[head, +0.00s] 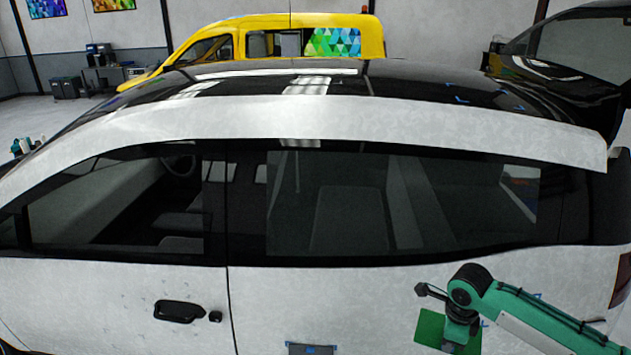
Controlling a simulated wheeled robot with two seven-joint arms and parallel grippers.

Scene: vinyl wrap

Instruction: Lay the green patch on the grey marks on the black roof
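The black roof (400,78) of the white car spans the upper middle of the head view. Small blue corner marks (462,101) show on its right part; I cannot make out grey marks between them. The green patch (430,325) is at the lower right, in front of the white car side and well below the roof. My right gripper (453,346) points down over the patch and appears shut on it; its fingertips are partly hidden, and no other support for the patch shows. My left gripper is not in view.
The white roof edge (300,115) and dark side windows (330,205) lie between the patch and the roof. A raised dark tailgate (575,60) stands at the upper right. A yellow van (225,45) is behind the car. The roof surface looks clear.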

